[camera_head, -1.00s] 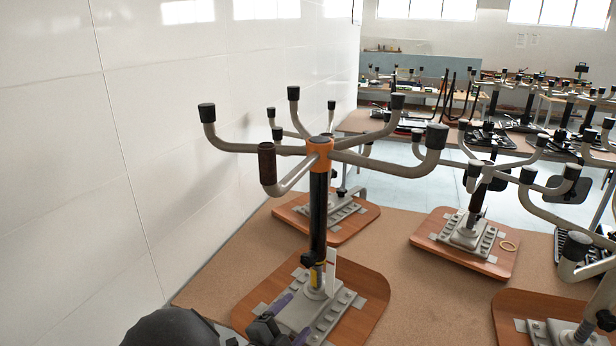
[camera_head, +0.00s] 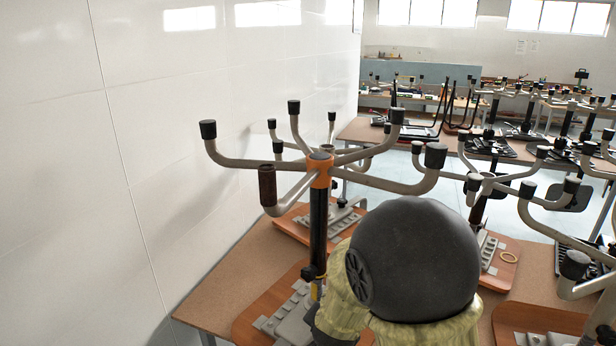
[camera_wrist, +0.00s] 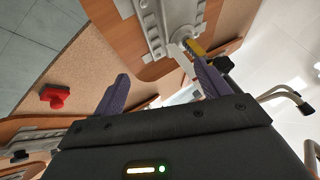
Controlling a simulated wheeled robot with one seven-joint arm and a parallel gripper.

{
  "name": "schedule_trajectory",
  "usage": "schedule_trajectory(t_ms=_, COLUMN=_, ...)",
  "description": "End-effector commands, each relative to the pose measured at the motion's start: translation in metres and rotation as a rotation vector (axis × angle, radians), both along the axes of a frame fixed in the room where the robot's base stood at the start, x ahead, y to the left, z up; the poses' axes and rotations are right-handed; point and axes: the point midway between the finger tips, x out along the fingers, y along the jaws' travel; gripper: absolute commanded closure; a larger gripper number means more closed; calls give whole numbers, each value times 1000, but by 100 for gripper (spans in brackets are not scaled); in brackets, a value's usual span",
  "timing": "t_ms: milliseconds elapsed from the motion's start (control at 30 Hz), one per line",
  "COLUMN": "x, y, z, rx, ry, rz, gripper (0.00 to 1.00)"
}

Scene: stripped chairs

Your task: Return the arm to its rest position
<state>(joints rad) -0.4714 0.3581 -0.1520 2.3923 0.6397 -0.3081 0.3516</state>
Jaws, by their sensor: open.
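My gripper (camera_wrist: 163,84) shows in the wrist view with its two purple fingers spread apart and nothing held between them. My arm (camera_head: 420,262), a dark rounded joint with a beige cover, rises in the lower middle of the head view and hides my gripper there. The nearest upturned stripped chair (camera_head: 318,205) stands just left of my arm, with a black post, an orange hub and curved grey legs. In the wrist view, a chair's wooden seat board (camera_wrist: 150,68) with a grey metal plate lies beyond the fingers.
Upturned chairs stand on the cork-brown table (camera_head: 225,278), one base partly behind my arm. A white tiled wall (camera_head: 60,150) closes the left side. A red object (camera_wrist: 55,96) lies on the tabletop in the wrist view. More tables and chairs fill the back right.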

Motion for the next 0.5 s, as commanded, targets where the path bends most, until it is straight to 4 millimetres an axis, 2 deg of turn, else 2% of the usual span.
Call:
schedule_trajectory(t_ms=33, x=-11, y=-12, z=10, rx=-12, ry=40, rz=56, gripper=25)
schedule_trajectory(t_ms=100, x=-29, y=-25, z=18, rx=-44, ry=105, rz=159, gripper=25)
schedule_trajectory(t_ms=400, x=-126, y=-90, z=44, rx=-234, ry=375, rz=543, gripper=25)
schedule_trajectory(t_ms=500, x=-144, y=-102, z=47, rx=-274, ry=426, rz=603, gripper=25)
